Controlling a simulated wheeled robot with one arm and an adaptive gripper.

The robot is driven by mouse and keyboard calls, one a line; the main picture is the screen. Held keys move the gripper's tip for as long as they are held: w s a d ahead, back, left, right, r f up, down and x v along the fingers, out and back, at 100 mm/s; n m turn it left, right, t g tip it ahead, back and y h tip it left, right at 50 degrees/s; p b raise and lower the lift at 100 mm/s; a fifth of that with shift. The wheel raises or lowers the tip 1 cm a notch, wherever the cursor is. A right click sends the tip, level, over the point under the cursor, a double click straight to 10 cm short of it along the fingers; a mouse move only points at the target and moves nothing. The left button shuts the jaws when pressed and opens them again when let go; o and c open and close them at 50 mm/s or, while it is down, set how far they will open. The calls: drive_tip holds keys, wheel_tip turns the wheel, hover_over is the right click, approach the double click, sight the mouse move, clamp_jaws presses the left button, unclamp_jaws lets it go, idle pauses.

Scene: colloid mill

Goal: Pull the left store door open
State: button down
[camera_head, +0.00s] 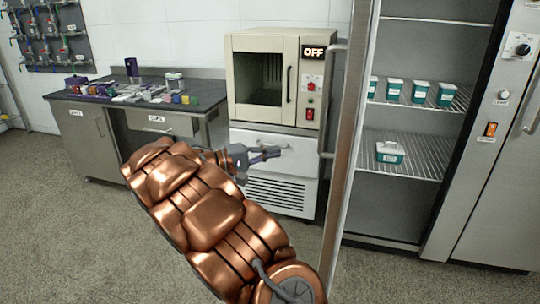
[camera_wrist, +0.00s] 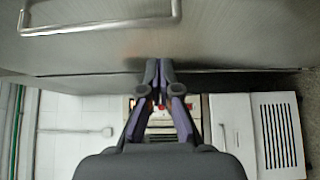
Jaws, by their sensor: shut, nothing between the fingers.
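The left store door (camera_head: 350,140) stands swung open and shows nearly edge-on in the head view. Its long bar handle (camera_head: 329,155) is on the side facing left. In the wrist view the steel door panel (camera_wrist: 230,35) fills the top, with the handle (camera_wrist: 100,28) at upper left. My gripper (camera_head: 279,152) is left of the door, at about the height of the handle's lower end. Its fingers are together and empty. In the wrist view the fingertips (camera_wrist: 158,62) overlap the panel's lower part, away from the handle. I cannot tell whether they touch it.
The store's open interior shows wire shelves (camera_head: 400,165) with several teal-and-white tubs (camera_head: 390,152). The right store door (camera_head: 500,170) is at the far right. A beige oven (camera_head: 255,75) on a white unit stands behind my gripper. A cluttered bench (camera_head: 60,105) is at left. Carpet is clear at lower left.

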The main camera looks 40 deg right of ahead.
drive_tip(key=s+d, duration=0.5)
drive_tip(key=d, duration=0.3)
drive_tip(key=shift+s, duration=0.3)
